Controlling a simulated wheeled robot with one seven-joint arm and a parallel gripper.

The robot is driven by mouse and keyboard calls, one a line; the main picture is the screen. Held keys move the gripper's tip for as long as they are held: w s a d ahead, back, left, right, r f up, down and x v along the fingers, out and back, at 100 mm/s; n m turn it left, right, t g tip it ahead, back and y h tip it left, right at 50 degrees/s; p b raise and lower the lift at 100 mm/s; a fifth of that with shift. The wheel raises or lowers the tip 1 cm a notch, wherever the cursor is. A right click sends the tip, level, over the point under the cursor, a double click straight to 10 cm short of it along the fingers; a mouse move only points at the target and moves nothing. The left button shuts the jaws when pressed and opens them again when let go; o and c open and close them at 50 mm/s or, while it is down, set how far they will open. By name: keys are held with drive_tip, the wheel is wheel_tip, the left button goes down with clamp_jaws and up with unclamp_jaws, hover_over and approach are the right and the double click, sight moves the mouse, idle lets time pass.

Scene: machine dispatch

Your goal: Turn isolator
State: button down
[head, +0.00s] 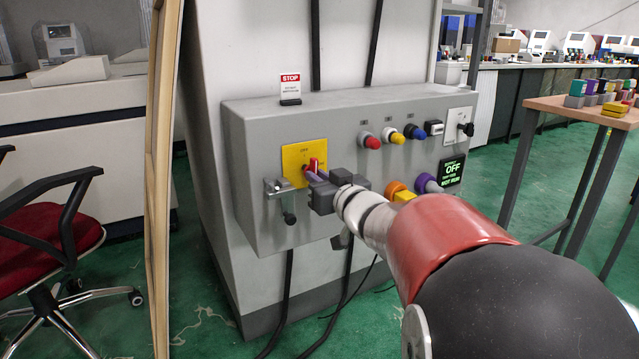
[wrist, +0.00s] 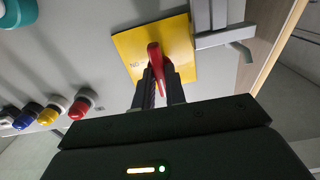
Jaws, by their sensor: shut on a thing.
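The isolator is a red handle (head: 314,164) on a yellow plate (head: 292,158), at the left of the grey control box (head: 350,116). My gripper (head: 312,177) reaches it from the right in the head view and is shut on the handle. In the wrist view the red handle (wrist: 155,62) stands between the two dark fingers of my gripper (wrist: 159,85), in front of the yellow plate (wrist: 160,48). The fingers hide part of the handle and plate. The plate's lettering is too small to read fully.
A latch lever (head: 287,215) hangs just left of and below the plate. Red (head: 371,142), yellow and blue knobs sit right of it. A display (head: 452,171) reads OFF. A STOP sign (head: 290,88) stands on the box. A wooden table (head: 575,107) is at right, a red chair (head: 50,240) at left.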

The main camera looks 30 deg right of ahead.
drive_tip(key=shift+f+n, duration=0.1)
drive_tip(key=shift+n, duration=0.2)
drive_tip(key=c, duration=1.4)
unclamp_jaws()
drive_tip(key=shift+c, duration=0.2)
drive_tip(key=s, duration=0.8)
drive_tip(key=shift+d+p, duration=0.15)
drive_tip(key=shift+p, duration=0.2)
drive_tip(key=shift+w, duration=0.1)
